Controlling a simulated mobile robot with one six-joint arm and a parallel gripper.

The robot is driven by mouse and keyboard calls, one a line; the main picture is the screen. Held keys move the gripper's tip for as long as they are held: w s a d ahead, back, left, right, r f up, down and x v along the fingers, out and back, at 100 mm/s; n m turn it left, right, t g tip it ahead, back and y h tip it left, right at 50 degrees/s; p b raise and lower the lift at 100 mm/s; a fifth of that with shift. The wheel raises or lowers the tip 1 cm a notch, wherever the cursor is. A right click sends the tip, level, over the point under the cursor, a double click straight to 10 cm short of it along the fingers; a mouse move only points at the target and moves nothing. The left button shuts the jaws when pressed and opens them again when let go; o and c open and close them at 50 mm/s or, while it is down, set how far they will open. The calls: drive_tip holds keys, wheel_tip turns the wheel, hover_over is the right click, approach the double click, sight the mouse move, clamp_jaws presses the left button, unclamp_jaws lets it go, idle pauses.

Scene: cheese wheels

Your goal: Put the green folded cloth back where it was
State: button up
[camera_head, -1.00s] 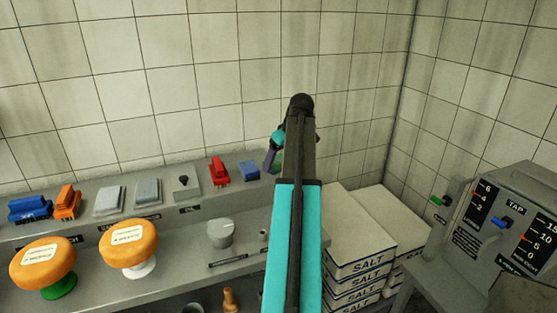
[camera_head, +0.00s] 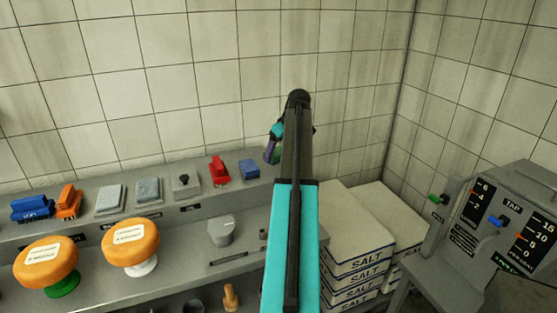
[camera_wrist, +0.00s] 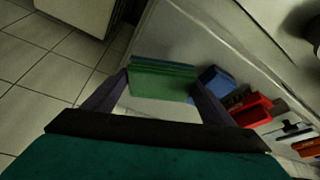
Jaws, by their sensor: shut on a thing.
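The green folded cloth (camera_wrist: 163,80) is between my gripper's fingertips (camera_wrist: 160,84) in the wrist view, and the gripper is shut on it.
Orange cheese wheels (camera_head: 130,241) rest on the lower level.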

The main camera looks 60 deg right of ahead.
sight(279, 159)
drive_tip(key=shift+f+p, duration=0.7)
drive_tip(key=shift+f, duration=1.05)
drive_tip(key=shift+f, duration=0.1)
drive_tip(key=o, duration=0.9)
drive_tip(key=shift+b+v, duration=1.6)
drive_tip(key=shift+v, duration=4.55)
drive_tip(key=shift+d, duration=0.15)
